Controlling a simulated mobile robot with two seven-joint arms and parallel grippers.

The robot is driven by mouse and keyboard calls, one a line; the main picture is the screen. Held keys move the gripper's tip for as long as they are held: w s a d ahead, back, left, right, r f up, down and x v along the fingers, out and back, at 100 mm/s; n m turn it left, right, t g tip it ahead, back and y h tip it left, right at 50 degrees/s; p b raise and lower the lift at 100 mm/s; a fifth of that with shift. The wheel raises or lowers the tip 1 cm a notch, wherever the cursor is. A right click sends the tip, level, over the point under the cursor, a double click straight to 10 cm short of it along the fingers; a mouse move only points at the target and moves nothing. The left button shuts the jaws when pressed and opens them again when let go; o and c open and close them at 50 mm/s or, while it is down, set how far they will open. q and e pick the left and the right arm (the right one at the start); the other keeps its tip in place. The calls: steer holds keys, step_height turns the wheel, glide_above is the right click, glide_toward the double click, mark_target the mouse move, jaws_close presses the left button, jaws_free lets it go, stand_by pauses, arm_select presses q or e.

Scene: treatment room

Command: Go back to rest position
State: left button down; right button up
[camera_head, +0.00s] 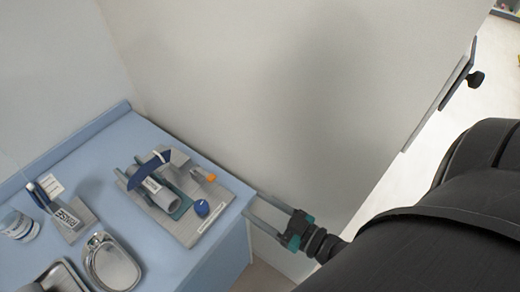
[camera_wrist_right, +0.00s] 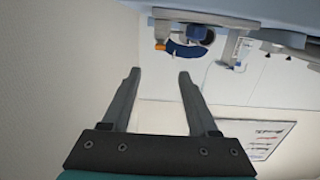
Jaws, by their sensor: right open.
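My right gripper (camera_head: 267,213) comes in from the right in the head view. Its fingers are just off the right edge of the blue counter (camera_head: 134,130), near the grey board (camera_head: 224,216). In the right wrist view the gripper's two fingers (camera_wrist_right: 157,85) are apart with nothing between them. My black right arm fills the lower right of the head view. My left gripper does not show in either view.
The grey board carries a grey cylinder with a dark blue band (camera_head: 149,170), a round blue piece (camera_head: 202,208) and an orange piece (camera_head: 211,178). A metal kidney dish (camera_head: 112,266), a pen holder (camera_head: 78,224) and a jar (camera_head: 19,227) stand left. A pale wall rises behind.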

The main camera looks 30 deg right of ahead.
stand_by(0.3)
steer(key=s+d+f+m+g+h+b, duration=0.1)
steer(key=s+d+f+g+h+b, duration=0.15)
steer(key=f, duration=1.05)
steer(key=s+d+f+g+h+b, duration=0.1)
steer(key=s+f+g+h+b, duration=0.2)
steer(key=f, duration=1)
steer(key=s+a+f+g+b, duration=0.3)
steer(key=s+f+g, duration=0.6)
steer(key=s+f, duration=0.9)
steer(key=b, duration=0.2)
steer(key=shift+s+f+m+g+b, duration=0.3)
steer(key=shift+s+g+b, duration=0.05)
steer(key=shift+s, duration=0.05)
